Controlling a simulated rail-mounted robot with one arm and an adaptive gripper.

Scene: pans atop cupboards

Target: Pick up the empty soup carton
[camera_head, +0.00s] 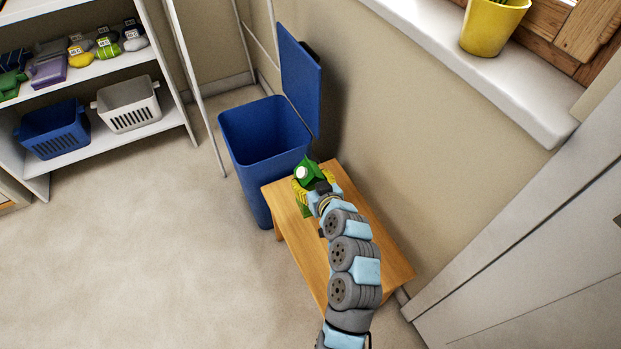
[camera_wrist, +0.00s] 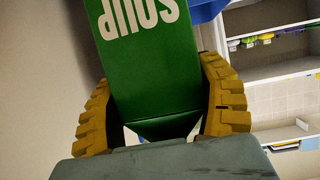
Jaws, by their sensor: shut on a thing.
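The soup carton (camera_wrist: 150,70) is green with white "SOUP" lettering, upside down in the wrist view. It stands between the yellow ridged fingers of my gripper (camera_wrist: 165,115), which are shut on its sides. In the head view the green carton (camera_head: 308,172) shows a white round cap, and my gripper (camera_head: 307,190) is around it at the far end of the small wooden table (camera_head: 289,231). My arm hides part of the carton and the table, and I cannot tell whether the carton touches the tabletop.
An open blue bin (camera_head: 232,160) with its lid (camera_head: 300,80) raised stands right behind the table. A wall and windowsill (camera_head: 470,65) with a yellow pot (camera_head: 490,28) are to the right. White shelves (camera_head: 110,148) with baskets are at the left. The floor at left is clear.

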